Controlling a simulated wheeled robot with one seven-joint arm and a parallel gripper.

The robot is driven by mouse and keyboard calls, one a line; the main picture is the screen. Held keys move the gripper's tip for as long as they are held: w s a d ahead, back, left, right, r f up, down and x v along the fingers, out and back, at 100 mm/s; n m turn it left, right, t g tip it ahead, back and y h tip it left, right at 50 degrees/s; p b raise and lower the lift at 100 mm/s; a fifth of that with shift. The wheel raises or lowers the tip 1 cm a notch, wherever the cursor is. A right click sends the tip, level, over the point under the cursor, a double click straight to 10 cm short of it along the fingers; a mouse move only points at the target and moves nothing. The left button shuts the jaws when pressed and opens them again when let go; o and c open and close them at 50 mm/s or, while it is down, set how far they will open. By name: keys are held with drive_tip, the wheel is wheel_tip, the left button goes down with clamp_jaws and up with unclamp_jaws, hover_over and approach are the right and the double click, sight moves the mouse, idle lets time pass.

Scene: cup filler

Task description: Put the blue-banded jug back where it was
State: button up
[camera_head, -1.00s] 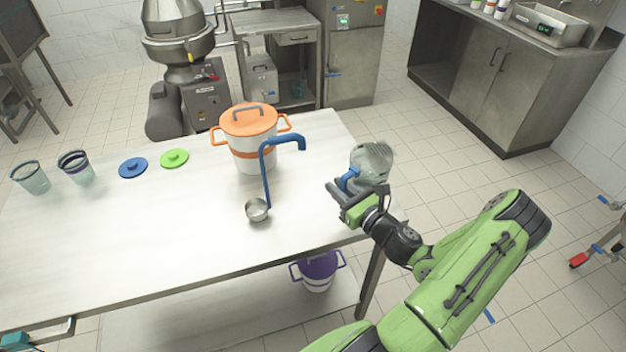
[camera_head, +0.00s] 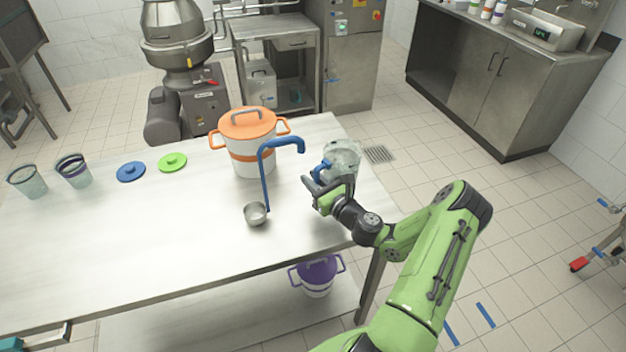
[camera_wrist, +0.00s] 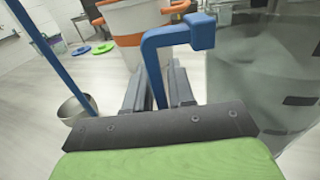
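The clear jug (camera_head: 347,158) with a blue handle (camera_head: 321,170) is at the right end of the steel table (camera_head: 200,230). My gripper (camera_head: 328,187) is at its handle. In the wrist view the fingers (camera_wrist: 160,85) are closed around the upright part of the blue handle (camera_wrist: 152,52), and the clear jug wall (camera_wrist: 250,75) with dark marks fills the right side. The jug looks upright. I cannot tell whether its base touches the tabletop. No blue band around the jug is clearly visible.
Left of the jug stand a white pot (camera_head: 247,155) with an orange lid and a ladle (camera_head: 257,213) with a blue hooked handle. The table's front middle is clear.

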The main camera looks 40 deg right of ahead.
drive_tip(key=o, duration=0.3)
drive_tip(key=shift+o, duration=0.2)
drive_tip(key=shift+r, duration=0.15)
drive_tip(key=s, duration=1.1)
drive_tip(key=shift+s+d, duration=0.3)
drive_tip(key=shift+s, duration=0.05)
drive_tip(key=s+a+r+n+g+y, duration=0.1)
drive_tip(key=a+r+n+g+y, duration=0.2)
drive_tip(key=a+n+g+y, duration=0.85)
drive_tip(key=s+a+r+n+h, duration=0.5)
drive_tip(key=s+r+n+h, duration=0.1)
drive_tip(key=n, duration=0.6)
drive_tip(key=s+a+r+n+h, duration=0.6)
drive_tip(key=s+r+n, duration=0.3)
drive_tip(key=n, duration=0.3)
drive_tip(key=shift+s+g, duration=0.45)
drive_tip(key=shift+s, duration=0.05)
drive_tip(key=shift+a+r+h, duration=0.1)
drive_tip(key=shift+a+h, duration=0.05)
drive_tip(key=shift+h, duration=0.1)
